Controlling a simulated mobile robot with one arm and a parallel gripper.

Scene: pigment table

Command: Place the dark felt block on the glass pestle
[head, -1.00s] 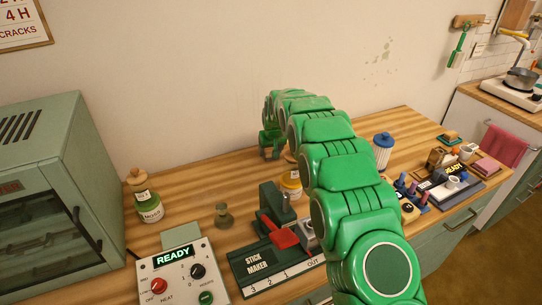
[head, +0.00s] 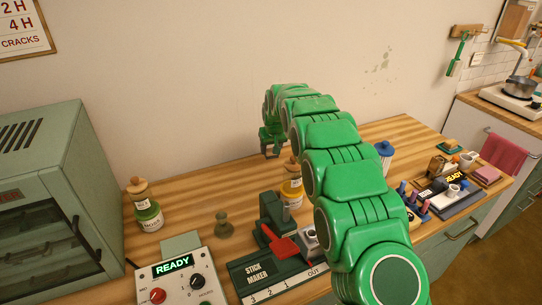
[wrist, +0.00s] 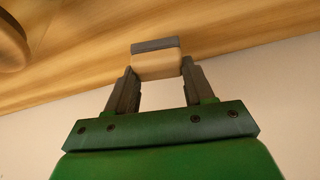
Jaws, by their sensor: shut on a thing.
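My gripper (head: 270,146) is above the back of the wooden counter, near the wall, with its fingers partly hidden by my arm. In the wrist view my gripper (wrist: 155,85) is shut on a small tan block with a dark grey layer, which I take as the dark felt block (wrist: 155,45). The block sits between the fingertips, apart from other things. A small grey-green translucent piece with a knobbed top, likely the glass pestle (head: 223,223), stands upright on the counter, left of and nearer than my gripper.
The stick maker (head: 272,272) with its red lever and the READY control box (head: 178,280) stand in front of the pestle. A green-labelled jar (head: 148,213) is to its left, a yellow-labelled jar (head: 292,192) to its right. Bare counter (head: 195,195) lies behind the pestle.

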